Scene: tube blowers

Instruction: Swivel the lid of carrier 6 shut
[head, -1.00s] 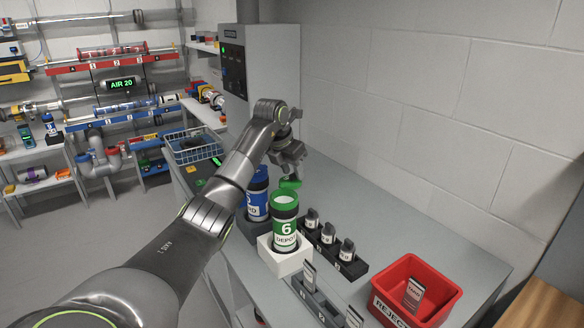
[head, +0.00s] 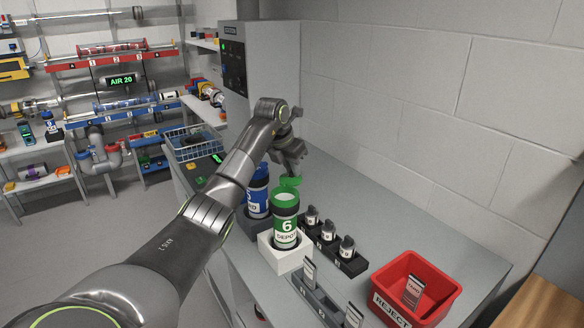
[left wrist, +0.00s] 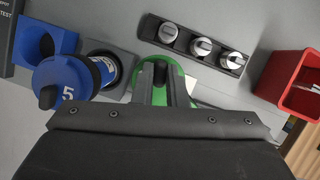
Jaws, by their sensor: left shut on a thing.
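Carrier 6 (head: 286,231) is a green cylinder with a white "6 DEPOT" label, upright in a white block (head: 292,260) on the grey bench. Its top is partly uncovered and shows a pale inside. Its green lid (head: 291,182) sits swung off toward the back, at the rim's far side. My left gripper (head: 290,171) is above the carrier's far side, shut on the lid. In the left wrist view the two fingers (left wrist: 161,80) close in front of green parts; the grip itself is largely hidden. My right gripper is not in view.
Blue carrier 5 (head: 257,190) stands close on the left, in a dark block. A black rack (head: 334,253) with several small capped pieces is close on the right. A red REJECT bin (head: 418,285) stands at the front right. The bench toward the wall is clear.

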